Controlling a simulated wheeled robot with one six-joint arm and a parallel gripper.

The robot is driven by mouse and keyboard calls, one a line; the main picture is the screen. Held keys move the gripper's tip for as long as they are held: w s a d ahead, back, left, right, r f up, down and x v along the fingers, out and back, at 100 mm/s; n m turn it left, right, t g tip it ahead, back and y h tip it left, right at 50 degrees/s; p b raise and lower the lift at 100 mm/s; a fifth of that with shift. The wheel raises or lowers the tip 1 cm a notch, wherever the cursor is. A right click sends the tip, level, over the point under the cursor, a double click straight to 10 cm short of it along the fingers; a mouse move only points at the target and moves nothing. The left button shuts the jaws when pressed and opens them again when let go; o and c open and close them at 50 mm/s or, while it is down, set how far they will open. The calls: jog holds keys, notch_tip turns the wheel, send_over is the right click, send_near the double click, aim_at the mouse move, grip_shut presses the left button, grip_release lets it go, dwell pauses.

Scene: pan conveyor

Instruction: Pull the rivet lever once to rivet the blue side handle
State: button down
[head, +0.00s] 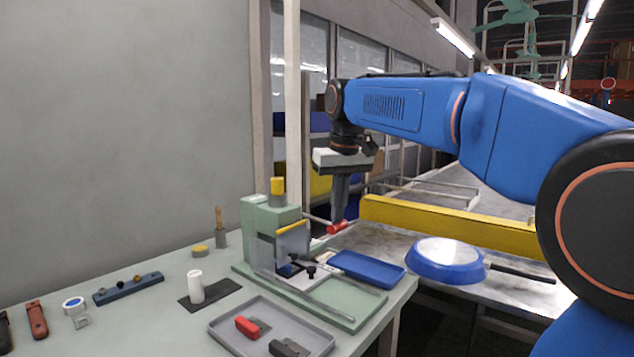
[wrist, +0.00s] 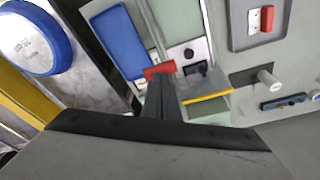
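The green rivet press (head: 254,222) stands on the bench, and its lever ends in a red grip (head: 338,227), which also shows in the wrist view (wrist: 160,71). My gripper (head: 339,217) points down with its fingertips at the red grip; they look close together in the wrist view (wrist: 159,84). I cannot tell whether they clasp the grip or only touch it. A small dark blue piece (head: 287,270), perhaps the side handle, sits under the press head, partly hidden by a clear guard. A blue pan (head: 440,254) lies on the conveyor to the right.
A blue tray (head: 367,268) lies right of the press. A grey tray (head: 222,338) with red and dark parts is in front. A white cylinder (head: 196,287) stands on a dark plate to the left. A yellow rail (head: 450,225) runs along the conveyor behind the pan.

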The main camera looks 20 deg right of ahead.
notch_tip(320, 180, up, 20)
jog(key=shift+s+d, duration=0.3)
jog(key=shift+s, duration=0.1)
dwell(1.9)
jog(key=shift+f, duration=0.1)
jog(key=s+d+f+t, duration=0.1)
jog(key=s+f, duration=0.8)
jog(key=f, duration=0.6)
jog(key=s+d+f, duration=0.1)
jog(key=s+f, duration=0.9)
jog(key=f, duration=0.5)
jog(key=s+d+f+m+t, duration=0.1)
jog(key=s+d+f, duration=0.1)
jog(key=s+f, duration=0.8)
notch_tip(320, 180, down, 6)
jog(key=shift+s+t, duration=0.2)
jog(key=shift+t, duration=0.1)
